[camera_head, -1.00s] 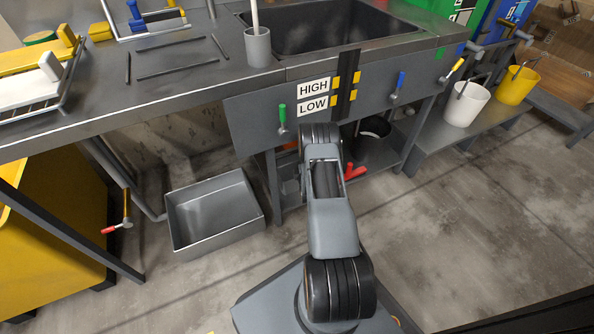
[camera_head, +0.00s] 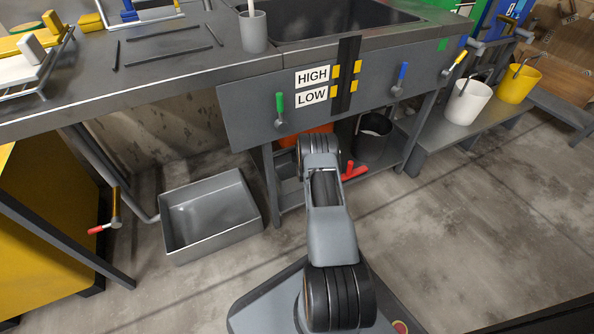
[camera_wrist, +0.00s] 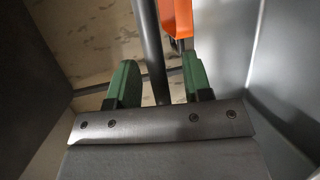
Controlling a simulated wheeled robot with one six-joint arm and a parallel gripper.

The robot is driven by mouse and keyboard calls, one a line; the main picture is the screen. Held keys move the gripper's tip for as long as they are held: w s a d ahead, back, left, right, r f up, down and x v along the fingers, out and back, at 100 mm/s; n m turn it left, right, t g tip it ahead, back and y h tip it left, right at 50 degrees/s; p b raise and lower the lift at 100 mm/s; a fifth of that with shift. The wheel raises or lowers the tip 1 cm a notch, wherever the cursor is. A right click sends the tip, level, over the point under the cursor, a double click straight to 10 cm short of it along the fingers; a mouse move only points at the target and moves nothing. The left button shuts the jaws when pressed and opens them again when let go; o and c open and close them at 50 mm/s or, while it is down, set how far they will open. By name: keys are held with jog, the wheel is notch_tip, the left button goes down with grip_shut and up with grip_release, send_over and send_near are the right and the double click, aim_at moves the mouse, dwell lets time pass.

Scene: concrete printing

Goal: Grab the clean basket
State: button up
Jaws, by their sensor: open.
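My gripper (camera_wrist: 160,76) is open, with two green fingers apart in the wrist view. A dark upright bar (camera_wrist: 152,50) shows between the fingers; I cannot tell its distance. An orange object (camera_wrist: 177,18) is just beyond the right finger, at the top. In the head view an orange bucket (camera_head: 318,130) is on the shelf under the sink, partly hidden by my arm and the panel. A black bucket (camera_head: 376,124) is right of it. A white bucket (camera_head: 466,104) and a yellow bucket (camera_head: 518,86) stand farther right. No label tells which is the clean basket.
The sink counter's front panel (camera_head: 248,113) hangs over my arm, with green and blue levers and HIGH and LOW labels. Red handles (camera_head: 353,172) lie right of my arm. A grey metal tub (camera_head: 208,216) sits on the floor at left. The right floor is clear.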

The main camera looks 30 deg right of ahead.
jog(key=shift+w, duration=0.1)
grip_shut()
dwell(0.4)
jog(key=shift+r, duration=0.1)
